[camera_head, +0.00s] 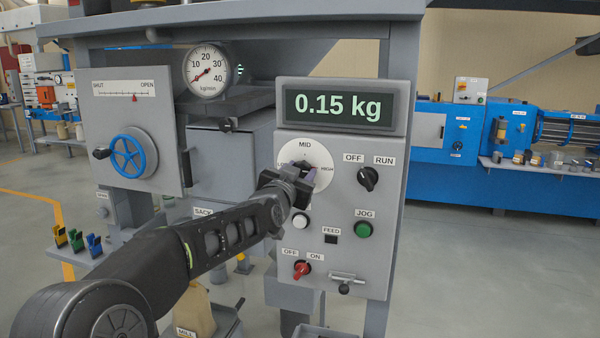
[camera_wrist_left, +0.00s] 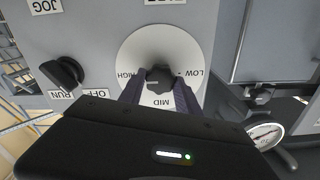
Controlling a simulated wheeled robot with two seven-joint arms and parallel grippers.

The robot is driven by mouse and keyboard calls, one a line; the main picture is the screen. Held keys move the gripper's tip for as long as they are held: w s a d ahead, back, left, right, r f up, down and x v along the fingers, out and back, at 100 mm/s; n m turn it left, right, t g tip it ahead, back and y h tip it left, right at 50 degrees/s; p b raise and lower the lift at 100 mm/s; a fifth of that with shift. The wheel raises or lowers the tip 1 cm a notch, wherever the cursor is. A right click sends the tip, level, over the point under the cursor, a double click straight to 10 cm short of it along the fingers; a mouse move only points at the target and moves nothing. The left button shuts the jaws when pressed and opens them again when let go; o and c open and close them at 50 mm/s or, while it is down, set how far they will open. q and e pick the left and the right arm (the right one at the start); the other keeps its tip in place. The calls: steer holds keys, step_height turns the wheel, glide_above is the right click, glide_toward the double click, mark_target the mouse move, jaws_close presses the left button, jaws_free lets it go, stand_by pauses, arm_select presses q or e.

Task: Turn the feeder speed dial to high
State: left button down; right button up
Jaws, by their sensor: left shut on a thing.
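The feeder speed dial has a round white plate (camera_head: 305,150) marked LOW, MID and HIGH, on the grey control panel below the display. In the left wrist view the plate (camera_wrist_left: 158,38) appears upside down, with a black knob (camera_wrist_left: 160,76) at its centre. My left gripper (camera_head: 300,172) reaches the dial from the lower left. Its two fingers are shut on the knob, one on each side. My gripper hides much of the knob in the head view, and I cannot tell exactly where its pointer stands. My right gripper is out of view.
The display (camera_head: 340,108) reads 0.15 kg. An OFF/RUN knob (camera_head: 368,178) sits right of the dial. Below are a white button (camera_head: 300,220), a green JOG button (camera_head: 364,230) and a red switch (camera_head: 301,270). A blue handwheel (camera_head: 133,153) stands left.

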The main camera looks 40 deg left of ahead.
arm_select(q)
steer(key=c, duration=0.9)
jaws_free()
steer(key=shift+o, duration=0.2)
steer(key=shift+s, duration=0.1)
steer(key=b+v, duration=0.1)
steer(key=v, duration=0.6)
steer(key=shift+s+d, duration=0.2)
steer(key=shift+s, duration=0.1)
